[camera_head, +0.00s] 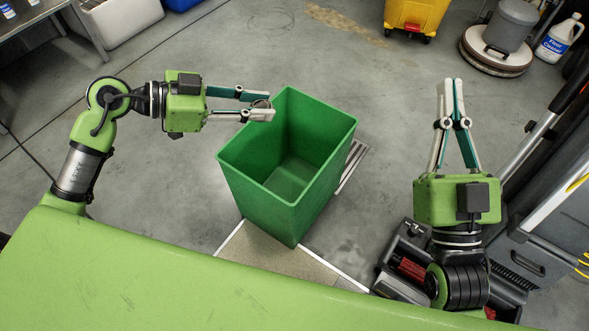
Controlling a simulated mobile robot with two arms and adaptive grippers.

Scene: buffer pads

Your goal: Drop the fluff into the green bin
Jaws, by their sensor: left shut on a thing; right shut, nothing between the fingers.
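The green bin (250,181) stands upright in the middle of the head view, its open top facing me. The part of its inside that I can see looks empty. My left gripper (268,105) reaches in from the left, its fingertips by the bin's far left rim. It is shut on a small greyish thing, seemingly the fluff (262,102), mostly hidden between the fingers. I cannot tell how high it is above the rim. My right gripper (451,84) is shut and empty, to the right of the bin, its fingers pointing away from me.
The bin stands by a beige floor mat (262,254) and a metal grate (351,166). A dark tool caddy (405,240) and grey cart (545,235) are at the right. A yellow bucket (415,14), floor machine (497,45) and cleaner jug (558,40) stand at the back right.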

